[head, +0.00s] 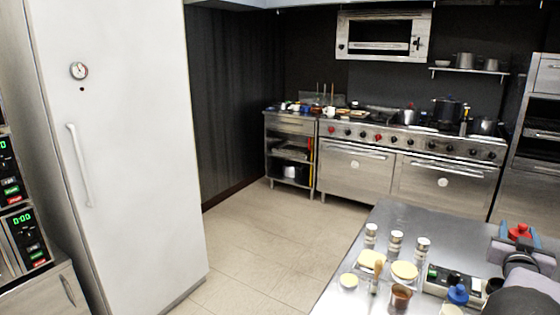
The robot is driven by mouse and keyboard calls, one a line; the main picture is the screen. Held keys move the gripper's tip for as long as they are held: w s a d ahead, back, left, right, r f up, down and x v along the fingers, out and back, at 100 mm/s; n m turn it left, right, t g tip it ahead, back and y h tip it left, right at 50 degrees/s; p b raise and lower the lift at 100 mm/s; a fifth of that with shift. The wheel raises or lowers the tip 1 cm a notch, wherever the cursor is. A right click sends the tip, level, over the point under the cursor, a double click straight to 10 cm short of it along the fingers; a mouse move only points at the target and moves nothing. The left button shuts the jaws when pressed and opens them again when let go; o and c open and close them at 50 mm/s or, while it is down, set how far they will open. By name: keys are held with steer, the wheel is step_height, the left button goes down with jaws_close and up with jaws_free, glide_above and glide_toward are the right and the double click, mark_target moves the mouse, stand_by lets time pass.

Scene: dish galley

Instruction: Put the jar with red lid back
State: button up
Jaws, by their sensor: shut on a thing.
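My gripper (513,243) is at the right edge of the view, over the steel counter (420,218). It is shut on the jar with red lid (520,231). Only the red top of the jar shows clearly; its body is mostly hidden by the gripper and my arm. I cannot tell whether the jar touches the counter or is held above it.
Several shakers (396,241) stand on the counter left of my gripper. Nearer are jars with pale lids (404,271), a copper-coloured cup (401,295), a blue-capped bottle (458,294) and a dark-topped box (452,279). The counter's far left part is bare.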

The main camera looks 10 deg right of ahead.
steer(key=w+a+r+n+t+y+p, duration=0.3)
steer(key=a+r+p, duration=0.1)
steer(key=a+p, duration=0.4)
steer(key=w+a+r+n+t+y+p, duration=0.25)
steer(key=a+r+p, duration=0.3)
steer(key=a, duration=0.55)
steer(key=w+a+f+n+t+y, duration=0.15)
steer(key=a+f+n+y, duration=0.25)
steer(key=a+f+y, duration=0.55)
steer(key=s+a+f+n+g+y, duration=0.1)
steer(key=s+a+f+n+y, duration=0.15)
steer(key=a, duration=0.45)
steer(key=s+a+f+n+y, duration=0.1)
steer(key=a+f+y, duration=0.15)
steer(key=a, duration=0.45)
steer(key=s+a+f+n+g+y, duration=0.1)
steer(key=s+a+f+n, duration=0.15)
steer(key=a, duration=0.55)
steer(key=s+a+f+y+b, duration=0.1)
steer(key=s+a+f+b, duration=0.1)
steer(key=a+f+b, duration=0.3)
steer(key=shift+s+a+f+g+y+b, duration=0.35)
steer(key=shift+a+f, duration=1.8)
steer(key=shift+f, duration=2.7)
steer(key=shift+w, duration=0.15)
